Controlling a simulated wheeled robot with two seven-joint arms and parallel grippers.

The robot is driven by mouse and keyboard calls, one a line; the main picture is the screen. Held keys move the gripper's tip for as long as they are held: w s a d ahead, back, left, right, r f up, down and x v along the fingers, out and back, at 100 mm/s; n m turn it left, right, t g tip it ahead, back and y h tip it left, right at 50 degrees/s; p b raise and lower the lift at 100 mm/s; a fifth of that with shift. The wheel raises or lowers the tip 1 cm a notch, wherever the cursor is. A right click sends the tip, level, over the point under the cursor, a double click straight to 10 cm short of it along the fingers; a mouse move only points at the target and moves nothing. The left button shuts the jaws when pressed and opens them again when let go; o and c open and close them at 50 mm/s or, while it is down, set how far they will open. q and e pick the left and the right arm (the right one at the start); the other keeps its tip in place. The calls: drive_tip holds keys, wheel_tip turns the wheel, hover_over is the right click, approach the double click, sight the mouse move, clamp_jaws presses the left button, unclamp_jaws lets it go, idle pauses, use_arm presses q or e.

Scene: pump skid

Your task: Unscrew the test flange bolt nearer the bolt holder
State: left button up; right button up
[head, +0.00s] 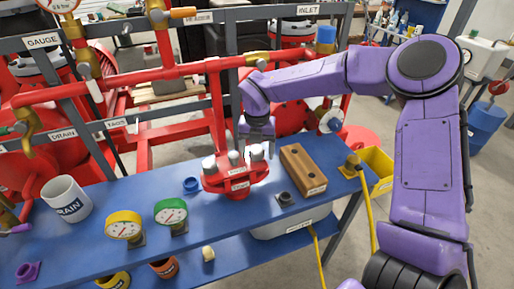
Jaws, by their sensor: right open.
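The red test flange (237,186) stands on the blue bench with several grey bolt heads on top. The bolt on its right side (257,153) is the one nearer the wooden bolt holder (303,170), a brown block just right of the flange. My right gripper (258,145) reaches down from the upper right and is over that bolt, with its fingers open. Whether the fingers touch the bolt or straddle it is too small to tell.
The blue bench (104,201) also carries a DRAIN mug (67,198), a yellow gauge (124,226), a green gauge (171,213), a blue ring (191,185) and a dark fitting (285,198). Red pipes (150,77) and a grey frame stand close behind. A yellow bin (378,165) is at right.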

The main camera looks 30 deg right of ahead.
drive_tip(key=shift+w, duration=0.1)
drive_tip(key=c, duration=1.2)
drive_tip(key=shift+o, duration=0.7)
drive_tip(key=shift+c, duration=0.5)
drive_tip(key=shift+r+p, duration=0.1)
drive_tip(key=shift+p, duration=0.2)
drive_tip(key=shift+r+n+p, duration=0.15)
drive_tip(key=shift+n+p, duration=0.8)
drive_tip(key=shift+n, duration=0.15)
drive_tip(key=n+p, duration=0.4)
drive_tip(key=n, duration=0.1)
drive_tip(key=n+p, duration=0.4)
drive_tip(key=n, duration=0.2)
drive_tip(key=shift+p, duration=0.3)
drive_tip(key=shift+n, duration=0.6)
drive_tip(key=shift+f+n, duration=0.25)
drive_tip(key=shift+n, duration=0.05)
drive_tip(key=o, duration=1.1)
drive_tip(key=shift+o, duration=0.2)
